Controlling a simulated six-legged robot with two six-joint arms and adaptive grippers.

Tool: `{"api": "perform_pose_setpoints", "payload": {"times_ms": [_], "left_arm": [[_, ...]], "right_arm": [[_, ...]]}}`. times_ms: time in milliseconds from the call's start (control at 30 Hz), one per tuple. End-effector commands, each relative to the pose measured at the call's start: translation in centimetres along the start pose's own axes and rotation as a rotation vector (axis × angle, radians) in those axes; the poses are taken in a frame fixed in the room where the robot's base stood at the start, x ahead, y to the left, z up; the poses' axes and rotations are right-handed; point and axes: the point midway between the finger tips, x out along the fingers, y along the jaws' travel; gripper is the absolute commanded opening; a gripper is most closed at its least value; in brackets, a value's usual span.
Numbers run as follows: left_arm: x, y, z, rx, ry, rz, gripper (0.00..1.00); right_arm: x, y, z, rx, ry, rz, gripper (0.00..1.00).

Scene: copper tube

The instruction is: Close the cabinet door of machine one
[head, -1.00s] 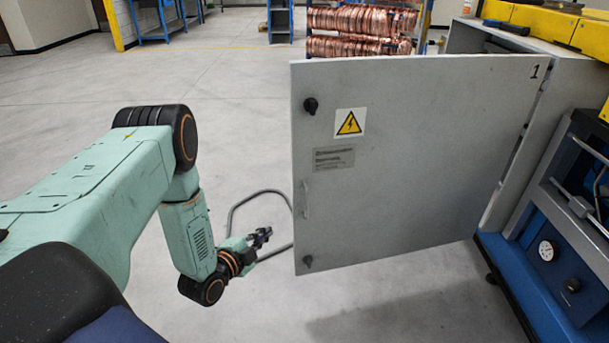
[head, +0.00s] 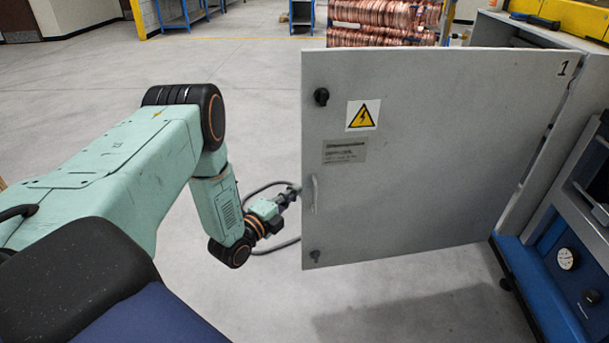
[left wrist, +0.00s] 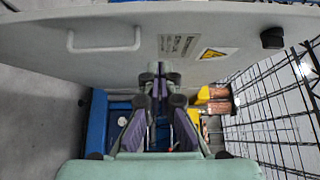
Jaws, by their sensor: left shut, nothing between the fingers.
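The grey cabinet door (head: 430,170), marked 1, stands wide open from the cabinet (head: 560,140) of machine one. It has a yellow warning sign (head: 362,115), two dark knobs and a small pale handle (head: 314,194) near its free edge. My left gripper (head: 292,193) is shut and empty beside that free edge, at about handle height. In the left wrist view the shut fingers (left wrist: 160,75) point at the door (left wrist: 200,60), with the handle (left wrist: 104,45) to their left. Whether they touch the door, I cannot tell. My right gripper is not in view.
Blue machine one (head: 565,270) stands at the right, below the cabinet. A rack of copper coils (head: 385,22) stands behind the door. The grey floor (head: 250,70) at left and behind is open. A wire mesh (left wrist: 270,110) shows in the wrist view.

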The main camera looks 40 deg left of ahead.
Motion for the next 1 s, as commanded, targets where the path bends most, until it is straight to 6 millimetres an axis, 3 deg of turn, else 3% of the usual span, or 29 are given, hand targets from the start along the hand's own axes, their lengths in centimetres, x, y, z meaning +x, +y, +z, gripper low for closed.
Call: {"api": "perform_pose_setpoints", "payload": {"times_ms": [300, 400, 633, 1000], "left_arm": [[6.4, 0.2, -0.2, 0.000, 0.002, -0.003, 0.00], [7.5, 0.2, 1.1, 0.000, -0.002, -0.003, 0.00], [8.9, 0.1, 2.5, -0.001, 0.000, -0.001, 0.00], [9.1, 0.0, 2.7, -0.002, 0.000, 0.001, 0.00]], "right_arm": [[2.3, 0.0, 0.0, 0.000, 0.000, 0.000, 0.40], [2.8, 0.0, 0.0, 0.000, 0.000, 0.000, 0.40], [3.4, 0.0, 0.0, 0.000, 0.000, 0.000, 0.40], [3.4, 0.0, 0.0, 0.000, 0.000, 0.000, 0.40]]}}
